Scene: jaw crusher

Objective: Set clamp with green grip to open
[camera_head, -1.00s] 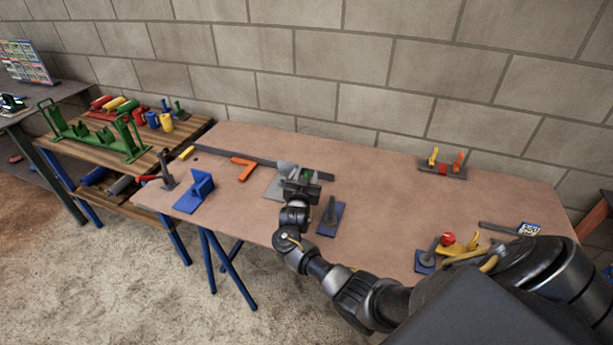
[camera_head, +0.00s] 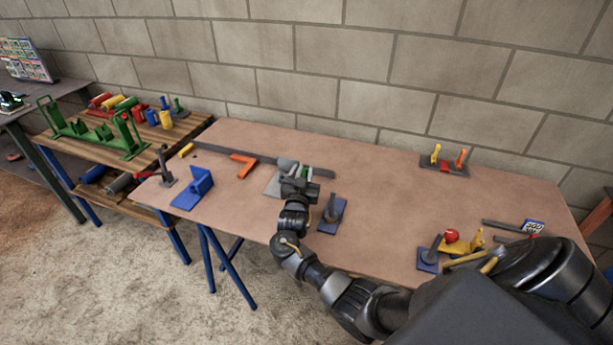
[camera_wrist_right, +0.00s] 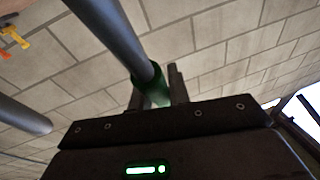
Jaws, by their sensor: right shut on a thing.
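The clamp with the green grip stands on the brown table. Its light grey base plate (camera_head: 273,188) shows just left of my right gripper (camera_head: 299,181). In the right wrist view, the clamp's grey lever (camera_wrist_right: 108,28) comes down from the top left and ends in a green grip (camera_wrist_right: 156,88). My right gripper (camera_wrist_right: 158,93) has its fingers on both sides of this green grip and is shut on it. In the head view my gripper hides most of the clamp, so the lever's angle is hard to tell. My left gripper is not in view.
Near my right gripper stands a clamp with a blue base (camera_head: 332,216). A red-knobbed part (camera_head: 452,236) stands right. The table's middle right is clear; a block wall rises behind.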

